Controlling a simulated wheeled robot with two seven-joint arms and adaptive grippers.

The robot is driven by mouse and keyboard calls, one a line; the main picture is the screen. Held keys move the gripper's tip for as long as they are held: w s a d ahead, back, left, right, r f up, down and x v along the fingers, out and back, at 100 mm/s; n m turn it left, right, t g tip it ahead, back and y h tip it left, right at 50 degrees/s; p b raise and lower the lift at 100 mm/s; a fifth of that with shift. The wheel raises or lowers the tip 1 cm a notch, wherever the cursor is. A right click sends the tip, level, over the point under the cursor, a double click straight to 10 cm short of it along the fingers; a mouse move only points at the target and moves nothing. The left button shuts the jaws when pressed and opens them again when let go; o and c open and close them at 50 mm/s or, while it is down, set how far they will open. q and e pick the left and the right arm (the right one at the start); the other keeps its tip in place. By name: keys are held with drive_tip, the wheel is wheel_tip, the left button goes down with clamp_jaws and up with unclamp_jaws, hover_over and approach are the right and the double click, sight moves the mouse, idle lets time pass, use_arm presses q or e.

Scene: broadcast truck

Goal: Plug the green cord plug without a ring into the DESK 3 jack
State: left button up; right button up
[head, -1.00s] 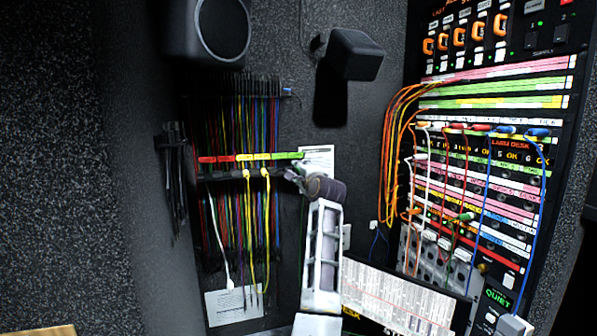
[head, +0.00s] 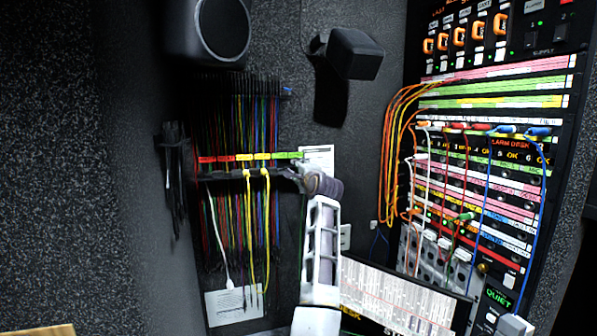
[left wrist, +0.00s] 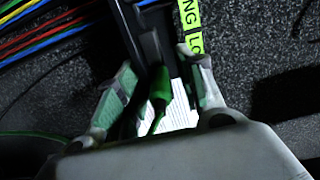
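My left gripper (head: 291,173) is at the right end of the cord rack. In the left wrist view its two fingers (left wrist: 156,92) are apart, with a green plug (left wrist: 158,88) and its green cord between them. A gap shows between the plug and the right finger; contact on the left is unclear. No ring can be made out on this plug. My gripper and wrist hide it in the head view. Another green plug (head: 466,217) is at the jack panel (head: 478,190) on the right. The DESK 3 label cannot be read. My right gripper is out of view.
The cord rack (head: 215,176) carries red, yellow and green labels (head: 290,155), with many cords hanging below. A black lamp or speaker (head: 353,53) juts from the wall above. Orange cords (head: 392,150) loop beside the panel. A printed board (head: 390,295) lies below it.

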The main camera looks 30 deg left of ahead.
use_arm(q)
drive_tip(key=shift+b, duration=0.7)
idle(0.9)
drive_tip(key=shift+c, duration=0.2)
drive_tip(key=shift+r, duration=0.15)
clamp_jaws()
drive_tip(key=o, duration=0.8)
unclamp_jaws()
